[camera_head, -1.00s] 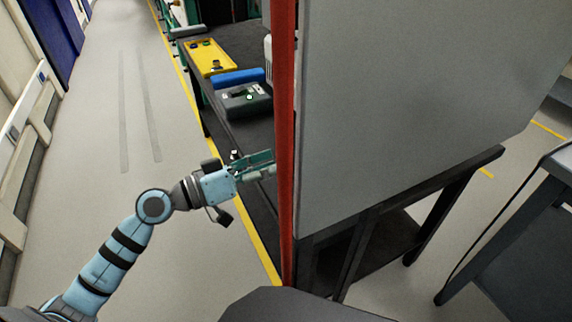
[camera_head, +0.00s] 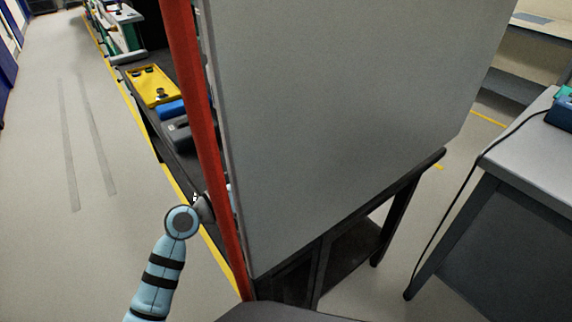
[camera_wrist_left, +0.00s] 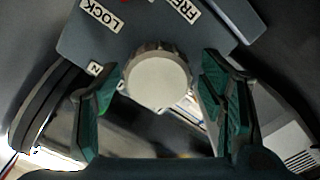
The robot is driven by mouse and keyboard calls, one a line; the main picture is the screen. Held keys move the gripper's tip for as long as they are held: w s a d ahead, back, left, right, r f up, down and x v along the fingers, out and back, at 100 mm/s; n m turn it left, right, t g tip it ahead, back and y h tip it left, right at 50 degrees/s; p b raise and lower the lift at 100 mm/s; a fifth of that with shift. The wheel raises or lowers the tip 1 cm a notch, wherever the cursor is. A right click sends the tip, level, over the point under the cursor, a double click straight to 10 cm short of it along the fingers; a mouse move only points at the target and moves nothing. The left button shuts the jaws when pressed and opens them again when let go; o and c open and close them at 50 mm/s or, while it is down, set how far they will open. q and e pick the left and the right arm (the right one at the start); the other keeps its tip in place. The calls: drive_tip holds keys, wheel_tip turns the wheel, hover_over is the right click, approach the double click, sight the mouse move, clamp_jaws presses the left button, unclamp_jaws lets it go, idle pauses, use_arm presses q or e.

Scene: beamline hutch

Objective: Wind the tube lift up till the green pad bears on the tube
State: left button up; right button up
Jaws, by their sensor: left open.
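In the left wrist view, my left gripper (camera_wrist_left: 158,85) is open. Its two green-lined fingers stand to the left and right of a round knob (camera_wrist_left: 157,80) with a pale face and ribbed rim, with a gap on each side. The knob is in front of a dark grey plate (camera_wrist_left: 150,35) labelled LOCK and FREE. In the head view my left arm reaches in behind a red post, and its gripper is hidden there. I cannot make out the green pad or the tube in either view. My right gripper is in neither view.
The red post (camera_head: 205,130) and a large grey panel (camera_head: 340,110) block much of the head view. A yellow tray (camera_head: 153,86) and a blue object (camera_head: 171,109) lie on the dark bench behind. Floor at left is clear; a grey table (camera_head: 530,160) stands right.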

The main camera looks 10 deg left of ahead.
use_arm(q)
drive_tip(key=shift+s, duration=0.15)
drive_tip(key=shift+c, duration=1.1)
drive_tip(key=c, duration=0.9)
drive_tip(key=shift+c, duration=0.2)
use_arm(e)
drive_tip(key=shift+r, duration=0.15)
use_arm(q)
drive_tip(key=shift+r+n+p, duration=0.15)
drive_tip(key=shift+n+p, duration=0.25)
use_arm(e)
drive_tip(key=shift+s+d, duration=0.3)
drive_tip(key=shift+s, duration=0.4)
use_arm(q)
drive_tip(key=o, duration=1.2)
drive_tip(key=shift+c, duration=0.2)
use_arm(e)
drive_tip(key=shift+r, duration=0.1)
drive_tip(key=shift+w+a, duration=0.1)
